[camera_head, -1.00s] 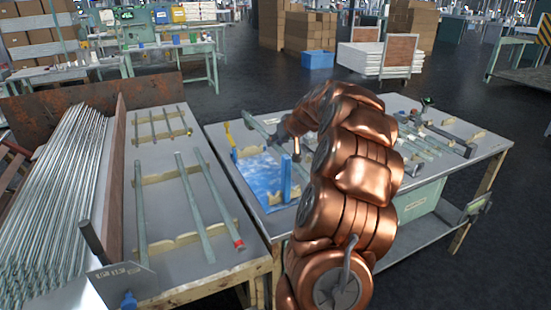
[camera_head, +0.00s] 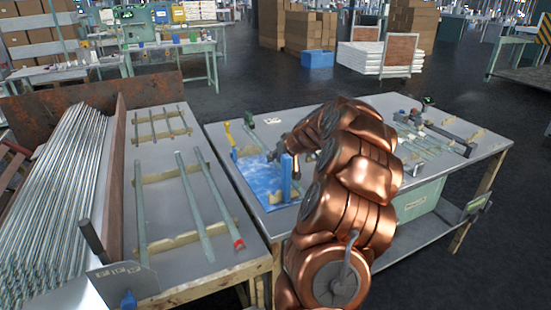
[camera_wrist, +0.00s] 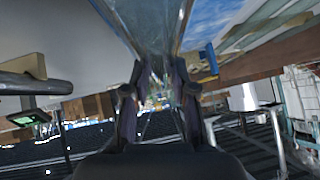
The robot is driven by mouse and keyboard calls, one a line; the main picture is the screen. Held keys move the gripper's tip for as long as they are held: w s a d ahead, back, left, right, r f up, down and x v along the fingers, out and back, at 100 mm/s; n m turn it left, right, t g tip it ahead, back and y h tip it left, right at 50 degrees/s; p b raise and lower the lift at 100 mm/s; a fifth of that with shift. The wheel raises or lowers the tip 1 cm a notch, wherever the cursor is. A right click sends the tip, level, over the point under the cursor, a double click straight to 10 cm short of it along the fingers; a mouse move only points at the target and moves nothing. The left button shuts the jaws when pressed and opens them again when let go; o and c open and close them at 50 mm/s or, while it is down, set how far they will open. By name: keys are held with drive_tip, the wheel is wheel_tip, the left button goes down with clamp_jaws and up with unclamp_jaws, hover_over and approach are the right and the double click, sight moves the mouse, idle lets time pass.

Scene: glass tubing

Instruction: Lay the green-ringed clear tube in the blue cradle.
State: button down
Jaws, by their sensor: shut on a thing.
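The blue cradle (camera_head: 262,178) lies at the left end of the right-hand table, with a blue post at its right and pale notched supports. My gripper (camera_head: 272,157) is over its right part in the head view. In the wrist view my gripper (camera_wrist: 160,100) is shut on a clear glass tube (camera_wrist: 155,22), which runs up out of the top of the picture. Blue cradle surface (camera_wrist: 205,22) shows just right of the tube there. I cannot make out a green ring on the held tube. I cannot tell whether the tube touches the cradle's supports.
Several tubes (camera_head: 422,140) lie on supports at the table's right, beside a dark clamp-like bar. The left table (camera_head: 165,220) holds more tubes, one red-ended (camera_head: 238,243), and a large bundle of rods (camera_head: 55,185). A yellow post (camera_head: 229,134) stands at the cradle's far left.

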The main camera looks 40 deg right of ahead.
drive_tip(key=shift+f+b, duration=0.3)
drive_tip(key=shift+f, duration=0.1)
drive_tip(key=c, duration=0.9)
unclamp_jaws()
drive_tip(key=shift+c, duration=0.2)
drive_tip(key=shift+r, duration=0.1)
drive_tip(key=shift+r+p, duration=0.55)
drive_tip(key=shift+p, duration=0.2)
drive_tip(key=b+v, duration=0.1)
drive_tip(key=v, duration=1)
drive_tip(key=shift+s+r, duration=0.2)
drive_tip(key=shift+s, duration=0.15)
drive_tip(key=shift+a, duration=0.2)
